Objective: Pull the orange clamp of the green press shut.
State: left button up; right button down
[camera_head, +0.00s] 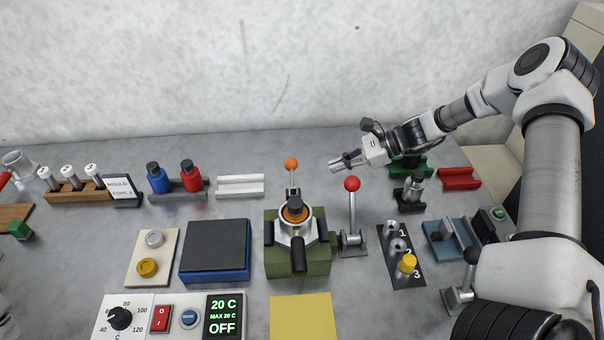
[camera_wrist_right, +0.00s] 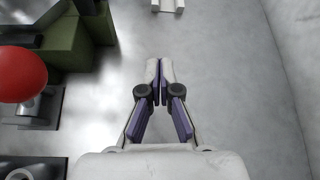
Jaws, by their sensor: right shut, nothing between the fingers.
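The green press (camera_head: 318,262) stands in the middle of the bench, with a metal ring on top and a dark handle towards the front. The orange clamp ball (camera_head: 291,163) sits on an upright lever at the back of the press. My right gripper (camera_head: 335,165) is shut and empty, to the right of the orange ball and apart from it. In the right wrist view its fingertips (camera_wrist_right: 160,70) meet over bare bench, and part of the green press (camera_wrist_right: 72,42) shows at upper left. The orange ball is not visible there. My left gripper is not in view.
A red-knobbed lever (camera_head: 352,184) stands just right of the press, below my right gripper; its red ball (camera_wrist_right: 20,75) shows at left in the right wrist view. A white grooved block (camera_head: 240,186) lies left of the clamp. The bench behind the clamp is clear up to the wall.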

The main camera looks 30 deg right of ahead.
aim_at(292, 176)
jog(key=x, duration=0.9)
jog(key=shift+a, duration=0.55)
jog(key=r+p, duration=0.1)
jog(key=r, duration=0.1)
jog(key=r+p, duration=0.1)
jog(key=shift+a+r, duration=0.35)
jog(key=shift+a, duration=0.05)
jog(key=shift+s+r+p, duration=0.15)
jog(key=shift+r+p, duration=0.05)
jog(key=shift+p, duration=0.1)
jog(key=shift+a, duration=0.1)
jog(key=shift+f, duration=0.15)
